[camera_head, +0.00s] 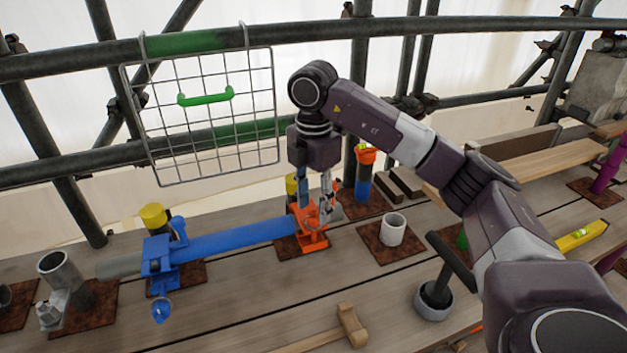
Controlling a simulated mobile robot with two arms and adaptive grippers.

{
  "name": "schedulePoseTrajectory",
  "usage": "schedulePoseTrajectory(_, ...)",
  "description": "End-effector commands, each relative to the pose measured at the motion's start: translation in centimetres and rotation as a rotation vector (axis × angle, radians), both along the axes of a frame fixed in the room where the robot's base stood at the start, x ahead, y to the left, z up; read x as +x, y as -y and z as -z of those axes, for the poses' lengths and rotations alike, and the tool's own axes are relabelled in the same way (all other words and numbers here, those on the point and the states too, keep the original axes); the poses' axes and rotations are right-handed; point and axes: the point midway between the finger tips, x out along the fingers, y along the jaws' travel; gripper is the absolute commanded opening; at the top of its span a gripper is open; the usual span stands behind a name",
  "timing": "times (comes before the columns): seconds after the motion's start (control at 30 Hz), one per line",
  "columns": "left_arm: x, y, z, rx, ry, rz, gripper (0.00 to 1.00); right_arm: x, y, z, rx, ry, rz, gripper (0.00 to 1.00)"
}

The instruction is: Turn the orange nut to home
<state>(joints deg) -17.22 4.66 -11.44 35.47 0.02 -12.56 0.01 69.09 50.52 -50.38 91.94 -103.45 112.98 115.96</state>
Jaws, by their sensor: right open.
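An orange clamp (314,240) stands on a rusty plate at the right end of a blue tube (235,240). I cannot pick out its nut clearly; my gripper covers part of the clamp. My right gripper (315,203) points down over the clamp, its fingers apart, at the clamp's upper part. I cannot tell whether the fingers touch it. A blue clamp (160,262) holds the tube's left part, with a blue wing nut (161,310) on its front. My left gripper is out of view.
A wooden mallet (352,325) lies in front. Bare planks lie in front of the tube.

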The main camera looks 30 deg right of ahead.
Motion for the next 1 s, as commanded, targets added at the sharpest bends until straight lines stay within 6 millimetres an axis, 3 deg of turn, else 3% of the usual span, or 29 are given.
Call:
schedulePoseTrajectory(0.1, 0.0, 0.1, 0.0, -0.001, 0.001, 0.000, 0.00, 0.2, 0.0, -2.9, 0.001, 0.008, 0.000, 0.40)
schedulePoseTrajectory(0.5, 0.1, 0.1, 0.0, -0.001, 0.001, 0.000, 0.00, 0.1, 0.0, -7.8, -0.001, 0.005, 0.003, 0.40)
schedulePoseTrajectory(0.73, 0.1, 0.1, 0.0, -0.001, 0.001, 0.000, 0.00, 0.1, 0.0, -9.4, 0.000, 0.004, 0.002, 0.40)
schedulePoseTrajectory(1.0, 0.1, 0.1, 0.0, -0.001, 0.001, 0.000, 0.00, 0.1, 0.0, -9.6, 0.000, 0.002, 0.001, 0.40)
